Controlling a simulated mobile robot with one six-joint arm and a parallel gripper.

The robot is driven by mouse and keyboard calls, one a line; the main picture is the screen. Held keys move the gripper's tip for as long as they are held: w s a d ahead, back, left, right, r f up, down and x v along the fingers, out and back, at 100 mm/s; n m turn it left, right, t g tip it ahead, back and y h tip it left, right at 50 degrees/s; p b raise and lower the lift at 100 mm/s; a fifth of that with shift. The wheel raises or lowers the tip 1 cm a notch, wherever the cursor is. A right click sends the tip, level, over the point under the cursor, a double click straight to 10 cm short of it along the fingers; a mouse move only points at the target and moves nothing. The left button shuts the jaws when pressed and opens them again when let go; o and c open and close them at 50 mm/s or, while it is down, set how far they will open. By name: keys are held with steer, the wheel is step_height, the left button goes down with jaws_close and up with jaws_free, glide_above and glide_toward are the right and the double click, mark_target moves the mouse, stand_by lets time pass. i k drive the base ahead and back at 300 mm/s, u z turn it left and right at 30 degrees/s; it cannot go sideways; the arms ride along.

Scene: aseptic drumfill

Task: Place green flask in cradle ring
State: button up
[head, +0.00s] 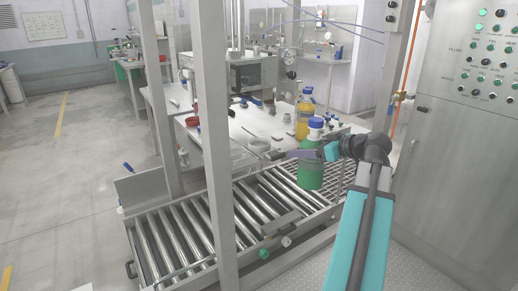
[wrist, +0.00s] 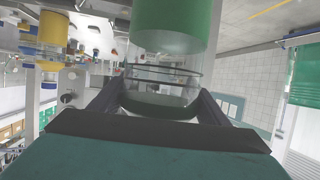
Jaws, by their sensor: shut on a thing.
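The green flask (head: 311,174) hangs upright in my gripper (head: 312,153) in the head view, in front of the work table. It has a blue cap, a clear upper part and a green lower part. In the wrist view the green flask (wrist: 178,22) appears upside down, with its clear part between the two dark fingers of my gripper (wrist: 160,103). The fingers are shut on it. A pale round ring (head: 259,145) lies on the table left of the flask; it may be the cradle ring, but I cannot tell for sure.
A yellow bottle with a blue cap (head: 304,113) stands on the table (head: 225,135) behind the flask. A roller conveyor (head: 185,232) runs below and in front. A grey upright post (head: 216,150) stands left of the ring. A control cabinet (head: 455,170) is at the right.

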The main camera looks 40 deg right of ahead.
mark_target(265, 149)
steer(key=z, duration=0.05)
steer(key=i, duration=0.9)
steer(key=u, duration=0.05)
